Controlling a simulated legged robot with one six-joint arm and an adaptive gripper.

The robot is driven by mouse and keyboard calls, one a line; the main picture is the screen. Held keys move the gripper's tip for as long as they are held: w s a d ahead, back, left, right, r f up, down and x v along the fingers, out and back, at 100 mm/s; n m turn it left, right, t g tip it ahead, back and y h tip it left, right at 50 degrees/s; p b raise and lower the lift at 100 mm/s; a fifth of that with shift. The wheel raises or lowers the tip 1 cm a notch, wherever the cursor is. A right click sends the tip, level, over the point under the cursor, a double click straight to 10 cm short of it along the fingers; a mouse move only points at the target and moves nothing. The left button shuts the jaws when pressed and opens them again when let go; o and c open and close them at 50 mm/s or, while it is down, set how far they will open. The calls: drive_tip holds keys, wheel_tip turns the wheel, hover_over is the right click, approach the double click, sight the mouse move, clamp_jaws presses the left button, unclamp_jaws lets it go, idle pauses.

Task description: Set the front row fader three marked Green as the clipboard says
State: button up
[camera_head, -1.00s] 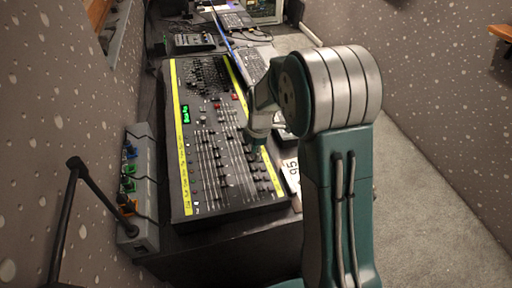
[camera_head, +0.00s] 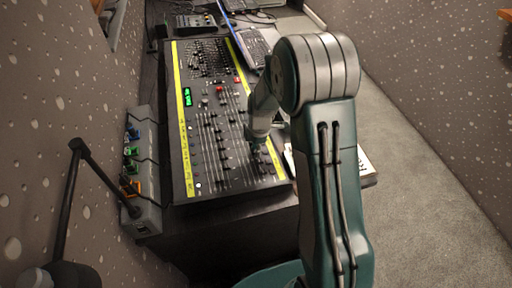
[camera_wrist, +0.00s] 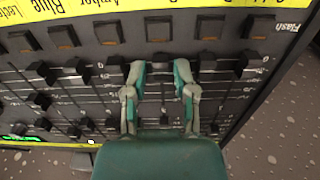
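The lighting desk (camera_head: 207,150) has rows of black faders and yellow label strips. In the head view my gripper (camera_head: 257,146) is low over the front right part of the desk. In the wrist view my gripper (camera_wrist: 160,68) has its two fingers apart, pointing at a fader row (camera_wrist: 75,66) near the yellow strip (camera_wrist: 130,8). Strip words such as Blue and Amber show; I cannot make out Green. A white sheet, perhaps the clipboard (camera_head: 365,162), lies right of the desk, partly behind my arm; its writing is unreadable.
Square flash buttons (camera_wrist: 158,28) line the strip beside the faders. A grey box with coloured plugs (camera_head: 146,170) stands left of the desk. A laptop (camera_head: 254,46) and a small console (camera_head: 197,22) are at the back. Open carpet (camera_head: 410,210) lies to the right.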

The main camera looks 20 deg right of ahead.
sight(237, 157)
clamp_jaws()
drive_tip(key=shift+a, duration=0.1)
drive_tip(key=shift+w+a+r, duration=0.1)
drive_tip(key=shift+a+r, duration=0.1)
drive_tip(key=shift+a, duration=1.25)
drive_tip(key=shift+a+r, duration=0.15)
drive_tip(key=shift+a, duration=1.3)
unclamp_jaws()
drive_tip(key=shift+r, duration=1.2)
